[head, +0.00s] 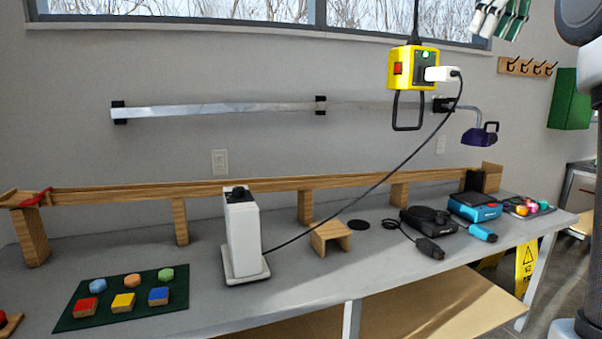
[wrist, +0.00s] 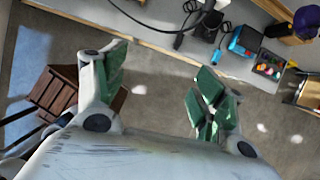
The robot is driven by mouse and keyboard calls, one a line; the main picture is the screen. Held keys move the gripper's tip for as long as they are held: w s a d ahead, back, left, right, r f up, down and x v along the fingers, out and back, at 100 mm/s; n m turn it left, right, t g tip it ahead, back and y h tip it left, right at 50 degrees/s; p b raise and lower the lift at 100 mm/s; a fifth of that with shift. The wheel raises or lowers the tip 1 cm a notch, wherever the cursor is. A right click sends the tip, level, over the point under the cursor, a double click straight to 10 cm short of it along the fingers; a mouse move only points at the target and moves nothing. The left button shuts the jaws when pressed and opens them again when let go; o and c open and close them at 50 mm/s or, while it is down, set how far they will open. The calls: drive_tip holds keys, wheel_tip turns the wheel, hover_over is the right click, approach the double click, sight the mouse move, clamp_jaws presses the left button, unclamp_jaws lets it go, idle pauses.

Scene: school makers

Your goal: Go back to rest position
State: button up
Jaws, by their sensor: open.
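My gripper (wrist: 160,88) shows in the wrist view with its two green-padded fingers spread wide apart and nothing between them. It hangs over bare floor in front of the workbench. In the head view the tips of my gripper (head: 503,17) show at the top right edge, high above the bench and clear of everything on it. A white plug (head: 441,74) sits in the yellow hanging socket box (head: 400,68). Its black cable runs down to the white device (head: 242,235) on the bench.
The grey workbench (head: 200,318) carries a green mat (head: 75,322) with colored blocks, a small wooden stand (head: 330,236), a black tool (head: 428,219) and a blue tool (head: 474,208). A yellow floor sign (head: 526,262) stands under the right end. A wooden crate (wrist: 58,92) lies left in the wrist view.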

wheel_tip(320, 180, down, 14)
drive_tip(key=w+d+r+n+h, duration=0.1)
drive_tip(key=w+d+n, duration=0.1)
drive_tip(key=n, duration=1.6)
drive_tip(key=s+a+f+n, duration=0.3)
drive_tip(key=s+f+n, duration=0.3)
drive_tip(key=s+f, duration=0.6)
drive_tip(key=s+a+f+n, duration=0.3)
drive_tip(key=s+f+n, duration=0.4)
drive_tip(key=s+f, duration=0.5)
drive_tip(key=s, duration=0.3)
drive_tip(key=shift+a+f+h, duration=0.3)
drive_tip(key=shift+a+f, duration=0.05)
drive_tip(key=shift+f, duration=0.05)
